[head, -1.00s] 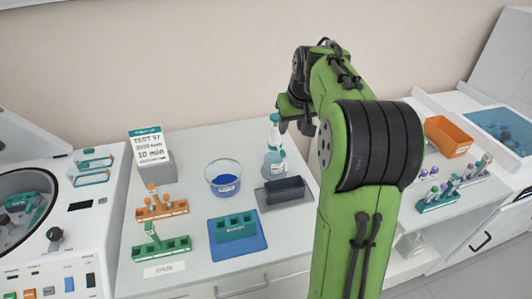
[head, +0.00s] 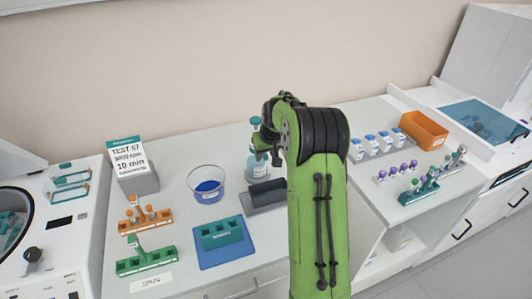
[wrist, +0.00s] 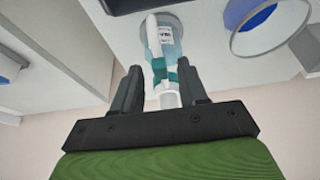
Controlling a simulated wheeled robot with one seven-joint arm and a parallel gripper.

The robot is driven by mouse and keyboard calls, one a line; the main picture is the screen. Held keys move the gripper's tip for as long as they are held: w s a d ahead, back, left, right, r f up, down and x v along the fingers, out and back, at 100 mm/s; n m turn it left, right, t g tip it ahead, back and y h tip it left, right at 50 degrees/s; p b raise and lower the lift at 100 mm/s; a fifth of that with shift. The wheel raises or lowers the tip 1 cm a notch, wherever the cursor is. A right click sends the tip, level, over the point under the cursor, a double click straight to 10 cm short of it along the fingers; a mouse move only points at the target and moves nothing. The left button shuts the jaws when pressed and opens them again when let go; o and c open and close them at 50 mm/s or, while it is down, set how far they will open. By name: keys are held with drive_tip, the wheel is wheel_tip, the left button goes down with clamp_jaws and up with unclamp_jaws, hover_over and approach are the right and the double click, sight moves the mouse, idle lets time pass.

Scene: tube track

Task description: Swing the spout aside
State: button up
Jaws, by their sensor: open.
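The dispenser bottle (head: 257,166) stands near the back wall on the middle bench. It is clear with a white label and a teal top (head: 256,122), partly hidden behind my arm. In the wrist view the bottle (wrist: 170,46) is seen along its length, with a teal collar and a white end towards my gripper. A pale slanted piece (wrist: 153,40), apparently the spout, runs along its left side. My gripper (wrist: 160,80) is open, with one finger on each side of the bottle's upper part. I see no clear contact with either finger.
A teal rack on a blue mat (head: 220,252) sits in front. Several capped vials (head: 371,144) stand to the right.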

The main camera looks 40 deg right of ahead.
clamp_jaws()
